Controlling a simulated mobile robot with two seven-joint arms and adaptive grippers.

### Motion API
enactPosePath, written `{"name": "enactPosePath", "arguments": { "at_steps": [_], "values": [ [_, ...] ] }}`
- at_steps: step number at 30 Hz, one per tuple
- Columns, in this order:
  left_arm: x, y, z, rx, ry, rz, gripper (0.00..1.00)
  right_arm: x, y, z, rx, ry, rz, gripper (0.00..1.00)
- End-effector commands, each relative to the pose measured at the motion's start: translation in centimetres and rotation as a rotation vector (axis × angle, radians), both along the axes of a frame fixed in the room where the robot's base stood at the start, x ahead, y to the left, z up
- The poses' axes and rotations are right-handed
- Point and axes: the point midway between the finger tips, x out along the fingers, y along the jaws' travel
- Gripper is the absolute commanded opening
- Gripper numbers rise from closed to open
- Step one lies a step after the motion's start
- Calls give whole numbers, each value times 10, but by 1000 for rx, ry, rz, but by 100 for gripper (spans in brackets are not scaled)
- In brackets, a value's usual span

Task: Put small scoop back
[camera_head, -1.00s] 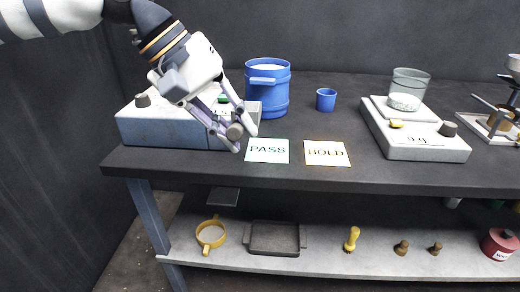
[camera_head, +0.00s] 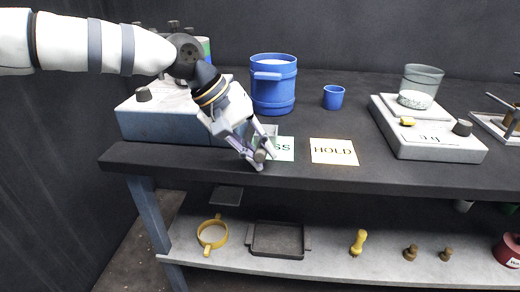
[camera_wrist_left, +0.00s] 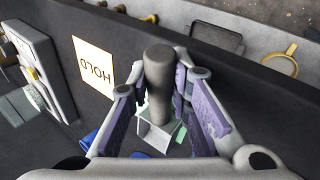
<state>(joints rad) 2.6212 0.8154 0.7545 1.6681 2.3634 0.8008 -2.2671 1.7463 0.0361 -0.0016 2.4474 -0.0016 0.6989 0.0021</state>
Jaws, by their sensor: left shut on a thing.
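My left gripper (camera_head: 257,158) is shut on the small scoop, which has a thick grey handle (camera_wrist_left: 159,78) and a pale, box-like bowl (camera_wrist_left: 157,132). In the head view the scoop's bowl (camera_head: 268,131) shows just behind the fingers, in front of the blue bucket (camera_head: 273,88). The scoop is over the left part of the PASS card (camera_head: 285,150), near the table's front edge. I cannot tell how far above the table it is. The bucket stands upright with white material inside. My right gripper is not in view.
A small blue cup (camera_head: 333,97) stands right of the bucket. The HOLD card (camera_head: 334,151) lies right of PASS. A scale (camera_head: 430,143) with a glass beaker (camera_head: 421,84) is at right. A blue-grey machine (camera_head: 165,128) is at left. A lower shelf (camera_head: 335,265) holds several items.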

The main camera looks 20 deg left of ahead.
Motion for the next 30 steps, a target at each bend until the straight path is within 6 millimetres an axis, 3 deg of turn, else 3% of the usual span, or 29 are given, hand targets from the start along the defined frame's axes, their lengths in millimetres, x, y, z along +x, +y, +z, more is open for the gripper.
{"name": "enactPosePath", "arguments": {
  "at_steps": [1,2,4,14,24,30],
  "values": [
    [0,0,-3,-1,1,0,0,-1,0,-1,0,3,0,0],
    [0,0,-2,0,2,0,25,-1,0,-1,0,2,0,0],
    [0,0,-2,0,2,0,39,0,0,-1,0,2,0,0],
    [0,0,4,0,-1,1,39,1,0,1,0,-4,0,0],
    [-23,40,76,-4,-6,3,39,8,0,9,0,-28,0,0],
    [-32,55,100,-1,-1,1,39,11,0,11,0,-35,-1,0]
  ]
}}
